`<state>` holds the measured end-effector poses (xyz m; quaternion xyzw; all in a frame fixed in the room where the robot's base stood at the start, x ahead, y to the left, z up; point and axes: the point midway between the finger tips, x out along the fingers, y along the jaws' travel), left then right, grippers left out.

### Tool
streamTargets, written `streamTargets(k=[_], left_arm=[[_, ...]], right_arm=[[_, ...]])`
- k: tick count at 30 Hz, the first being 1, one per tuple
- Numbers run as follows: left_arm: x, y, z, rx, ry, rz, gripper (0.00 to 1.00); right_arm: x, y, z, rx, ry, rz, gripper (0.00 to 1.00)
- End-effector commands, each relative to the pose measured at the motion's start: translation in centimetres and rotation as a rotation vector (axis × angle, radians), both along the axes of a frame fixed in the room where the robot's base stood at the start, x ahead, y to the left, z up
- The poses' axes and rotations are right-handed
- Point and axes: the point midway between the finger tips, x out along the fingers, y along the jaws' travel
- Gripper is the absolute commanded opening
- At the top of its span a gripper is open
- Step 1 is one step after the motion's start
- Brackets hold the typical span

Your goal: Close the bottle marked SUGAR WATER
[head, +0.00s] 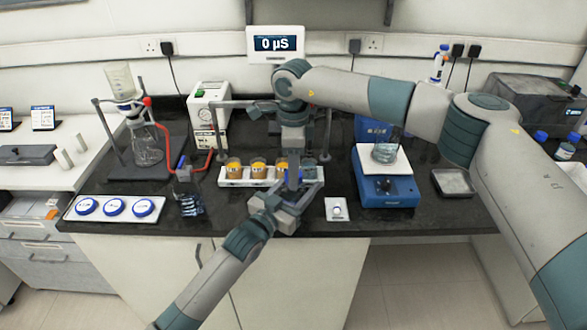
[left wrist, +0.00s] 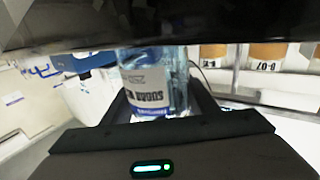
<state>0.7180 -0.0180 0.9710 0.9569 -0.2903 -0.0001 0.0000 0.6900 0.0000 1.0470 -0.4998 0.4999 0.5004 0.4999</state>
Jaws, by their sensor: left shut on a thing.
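A clear bottle (left wrist: 178,68) with a white label (left wrist: 147,92) stands between the fingers of my left gripper in the left wrist view. The label is upside down there and I cannot read it surely. My left gripper (head: 291,196) is shut on this bottle near the bench's front edge. In the head view the bottle is mostly hidden by both grippers. My right gripper (head: 293,168) points down from above, right over the left one. Its fingers are too hidden to tell whether they hold a cap. A small white pad (head: 337,214) with a small round piece on it lies to the right.
A white rack (head: 232,181) of orange-banded columns stands behind the grippers. A blue balance (head: 386,191) with a beaker (head: 385,151) stands at right. A display (head: 276,45) reads 0 µS.

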Motion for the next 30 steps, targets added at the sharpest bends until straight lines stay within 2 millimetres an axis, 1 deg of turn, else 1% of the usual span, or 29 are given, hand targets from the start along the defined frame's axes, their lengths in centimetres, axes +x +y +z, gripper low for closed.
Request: streamTargets(k=[1,2,3,4,13,14,15,16,17,26,30], left_arm=[[-0.01,0.01,-0.06,0.001,0.001,0.0,0.0],[-0.01,0.01,-0.06,0.001,0.001,0.0,0.0],[-0.01,0.01,-0.06,0.001,0.001,0.0,0.0],[-0.01,0.01,-0.06,0.001,0.001,0.0,0.0],[-0.01,0.01,-0.06,0.001,0.001,0.0,0.0],[-0.01,0.01,-0.06,0.001,0.001,0.0,0.0],[-0.01,0.01,-0.06,0.001,0.001,0.0,0.0],[-0.01,0.01,-0.06,0.001,0.001,0.0,0.0],[-0.01,0.01,-0.06,0.001,0.001,0.0,0.0],[-0.01,0.01,-0.05,0.001,0.001,0.0,0.0],[-0.01,0.01,-0.04,0.001,0.001,0.0,0.0]], right_arm=[[0.0,0.01,0.01,0.0,0.0,0.0,0.27],[0.0,0.01,0.01,0.0,0.0,0.0,0.2],[0.0,0.01,0.02,0.0,0.0,0.0,0.11],[0.0,0.01,0.02,0.0,0.0,0.0,0.09],[-0.01,0.01,0.03,0.0,0.0,-0.009,0.09],[-0.01,0.01,0.03,0.0,0.0,-0.009,0.38],[-0.01,0.01,0.03,0.0,0.0,-0.009,0.48],[-0.01,0.01,0.03,0.0,0.0,-0.009,0.55],[-0.01,0.01,0.03,0.0,0.0,-0.009,0.58],[0.0,0.01,0.08,0.0,0.0,-0.009,0.58],[0.03,0.0,0.59,0.0,-0.001,-0.009,0.58]])
